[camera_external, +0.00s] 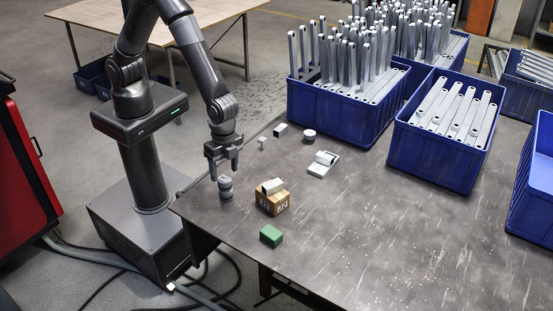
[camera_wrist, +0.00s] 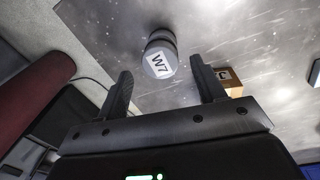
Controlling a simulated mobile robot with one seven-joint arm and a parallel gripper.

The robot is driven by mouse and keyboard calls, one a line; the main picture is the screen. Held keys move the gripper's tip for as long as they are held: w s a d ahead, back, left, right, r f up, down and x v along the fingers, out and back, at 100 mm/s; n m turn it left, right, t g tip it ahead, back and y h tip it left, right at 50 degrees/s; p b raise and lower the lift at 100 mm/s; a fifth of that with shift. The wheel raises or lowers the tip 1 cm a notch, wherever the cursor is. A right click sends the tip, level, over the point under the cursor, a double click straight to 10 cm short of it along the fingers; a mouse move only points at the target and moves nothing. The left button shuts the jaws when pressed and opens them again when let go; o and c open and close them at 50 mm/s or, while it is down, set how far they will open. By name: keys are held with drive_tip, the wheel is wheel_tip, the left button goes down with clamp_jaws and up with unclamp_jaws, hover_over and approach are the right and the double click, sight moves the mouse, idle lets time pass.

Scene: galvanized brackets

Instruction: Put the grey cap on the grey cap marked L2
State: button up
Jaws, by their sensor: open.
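A grey cap with a white label reading W7 (camera_wrist: 160,64) is on top in the wrist view, with more grey rounded body (camera_wrist: 160,36) behind it. In the external view this is a short upright grey stack (camera_external: 225,188) near the table's left edge; it looks like one cap on another. Another grey cap with a pale top (camera_external: 308,136) stands alone farther back; its mark is too small to read. I cannot read L2 anywhere. My gripper (camera_external: 224,171) is open and empty just above the stack, and its fingers (camera_wrist: 160,68) flank the W7 cap without visible contact.
A cardboard box (camera_external: 272,203) with a pale piece on top stands right of the stack, with a green block (camera_external: 271,236) in front. A pale bracket-like part (camera_external: 322,165) and small blocks (camera_external: 262,143) lie behind. Blue bins (camera_external: 340,117) of metal brackets fill the back; the right foreground is clear.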

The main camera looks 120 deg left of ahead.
wheel_tip(320, 180, up, 8)
wheel_tip(320, 180, up, 9)
drive_tip(key=t, duration=0.1)
hover_over(226, 177)
drive_tip(key=s+a, duration=0.2)
drive_tip(key=s, duration=0.3)
drive_tip(key=s+a+r+t, duration=0.1)
drive_tip(key=s+r, duration=0.3)
drive_tip(key=s, duration=0.4)
drive_tip(key=s+a+r+n+t, duration=0.1)
drive_tip(key=s+r, duration=0.3)
drive_tip(key=s, duration=0.4)
drive_tip(key=s+a+r+n+t, duration=0.1)
drive_tip(key=s+r, duration=0.3)
drive_tip(key=s, duration=0.4)
drive_tip(key=shift+a+r+t+y, duration=0.4)
drive_tip(key=shift+a+t, duration=0.45)
drive_tip(key=shift+t, duration=0.05)
